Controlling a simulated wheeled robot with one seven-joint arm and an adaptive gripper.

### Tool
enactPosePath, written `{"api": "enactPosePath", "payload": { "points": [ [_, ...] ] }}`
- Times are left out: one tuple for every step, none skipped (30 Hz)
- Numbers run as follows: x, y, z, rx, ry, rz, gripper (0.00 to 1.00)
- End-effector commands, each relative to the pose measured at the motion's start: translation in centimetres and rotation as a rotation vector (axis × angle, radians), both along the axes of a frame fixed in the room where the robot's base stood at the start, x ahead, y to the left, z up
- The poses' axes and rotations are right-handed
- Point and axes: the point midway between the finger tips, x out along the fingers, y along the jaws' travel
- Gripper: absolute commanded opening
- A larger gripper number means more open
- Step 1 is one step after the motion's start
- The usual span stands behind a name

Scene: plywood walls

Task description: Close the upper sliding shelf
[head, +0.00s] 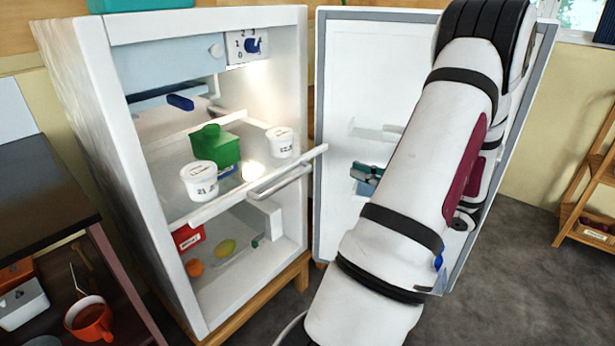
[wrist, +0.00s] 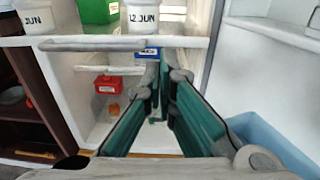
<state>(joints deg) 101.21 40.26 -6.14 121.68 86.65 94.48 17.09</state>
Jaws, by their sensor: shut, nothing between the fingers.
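The upper sliding shelf (head: 232,196) sticks out of the open white fridge (head: 75,75), with a white front bar and a handle (head: 279,181). Two white tubs (head: 199,180) and a green container (head: 214,147) stand on it. In the wrist view the shelf's front edge (wrist: 110,43) crosses the upper part. My gripper (wrist: 165,72) is shut and empty, its green fingers pointing at the fridge with tips close to that edge; I cannot tell if they touch. In the head view my gripper (head: 367,178) shows right of the handle, partly hidden by my arm.
The open fridge door (head: 340,80) stands to the right, behind my arm. A lower compartment holds a red box (head: 188,237), an orange fruit (head: 194,267) and a yellow fruit (head: 225,247). A dark cabinet (head: 40,190) is at the left and a wooden rack (head: 590,200) at the right.

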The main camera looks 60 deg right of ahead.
Motion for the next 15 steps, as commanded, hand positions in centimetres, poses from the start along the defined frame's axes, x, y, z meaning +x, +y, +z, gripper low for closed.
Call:
{"api": "enactPosePath", "payload": {
  "points": [
    [-0.7, -0.5, -0.6, 0.007, -0.010, -0.025, 0.00],
    [-0.8, -0.6, -0.7, 0.010, -0.014, -0.033, 0.00],
    [-0.9, -0.8, -0.7, 0.011, -0.017, -0.039, 0.00],
    [-0.8, -0.8, -0.8, 0.012, -0.018, -0.041, 0.00],
    [-0.6, -0.9, -0.7, 0.012, -0.018, -0.041, 0.00],
    [-0.2, -1.0, -0.7, 0.011, -0.019, -0.040, 0.00],
    [0.2, -1.0, -0.7, 0.011, -0.019, -0.039, 0.00],
    [0.6, -1.1, -0.7, 0.010, -0.018, -0.039, 0.00],
    [1.2, -1.2, -0.7, 0.011, -0.017, -0.038, 0.00],
    [1.7, -1.3, -0.7, 0.011, -0.017, -0.038, 0.00],
    [2.3, -1.5, -0.7, 0.010, -0.018, -0.037, 0.00],
    [3.1, -1.6, -0.7, 0.010, -0.018, -0.036, 0.00],
    [3.6, -1.8, -0.7, 0.010, -0.017, -0.037, 0.00],
    [4.2, -1.9, -0.7, 0.011, -0.018, -0.036, 0.00],
    [5.1, -2.1, -0.7, 0.010, -0.017, -0.035, 0.00]
  ]
}}
